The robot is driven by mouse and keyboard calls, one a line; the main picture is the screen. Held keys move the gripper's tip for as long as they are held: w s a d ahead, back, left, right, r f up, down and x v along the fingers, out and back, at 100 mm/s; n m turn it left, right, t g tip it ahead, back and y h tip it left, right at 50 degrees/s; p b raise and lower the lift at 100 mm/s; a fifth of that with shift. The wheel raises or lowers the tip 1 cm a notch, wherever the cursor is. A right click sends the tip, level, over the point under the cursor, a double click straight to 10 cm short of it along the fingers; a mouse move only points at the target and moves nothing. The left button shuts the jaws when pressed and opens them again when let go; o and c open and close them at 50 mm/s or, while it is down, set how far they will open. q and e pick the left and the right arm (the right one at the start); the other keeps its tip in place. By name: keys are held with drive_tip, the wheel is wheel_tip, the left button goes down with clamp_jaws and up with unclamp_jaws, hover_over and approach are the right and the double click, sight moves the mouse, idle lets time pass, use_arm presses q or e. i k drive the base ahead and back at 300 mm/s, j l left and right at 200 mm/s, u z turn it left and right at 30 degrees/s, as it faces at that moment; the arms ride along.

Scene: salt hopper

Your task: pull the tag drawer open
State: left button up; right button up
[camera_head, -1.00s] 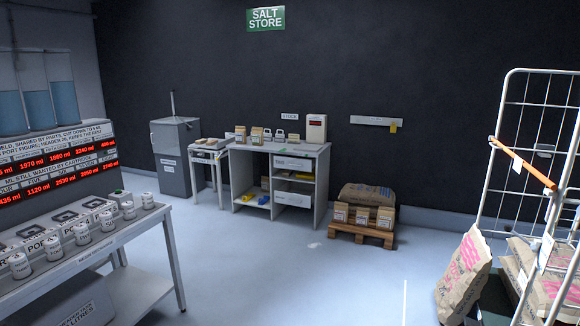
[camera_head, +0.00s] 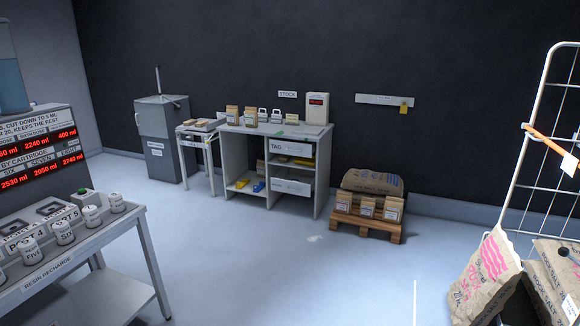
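The tag drawer (camera_head: 291,149) is the white-fronted upper drawer in the right part of a grey desk (camera_head: 233,163) against the dark back wall. Its label reads "TAG" and the rest is too small to read. The drawer looks shut, with a second labelled white front (camera_head: 291,187) below it. Neither of my grippers is in view, and the desk is several steps away across the floor.
A resin recharge bench (camera_head: 75,262) with canisters stands at the near left. A pallet (camera_head: 366,224) with sacks stands right of the desk. A wire cage trolley (camera_head: 535,150) and sacks (camera_head: 487,275) are at the right. The middle floor (camera_head: 270,265) is clear.

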sight(290, 147)
drive_tip(key=i, duration=2.85)
drive_tip(key=i+l+u, duration=0.1)
drive_tip(key=i, duration=0.4)
drive_tip(key=i+l+u, duration=0.15)
drive_tip(key=i, duration=0.3)
drive_tip(key=i+l+u, duration=0.1)
drive_tip(key=i, duration=0.4)
drive_tip(key=i+l+u, duration=0.15)
drive_tip(key=i+l, duration=0.15)
drive_tip(key=i, duration=0.15)
drive_tip(key=i+l+u, duration=0.35)
drive_tip(key=i, duration=0.2)
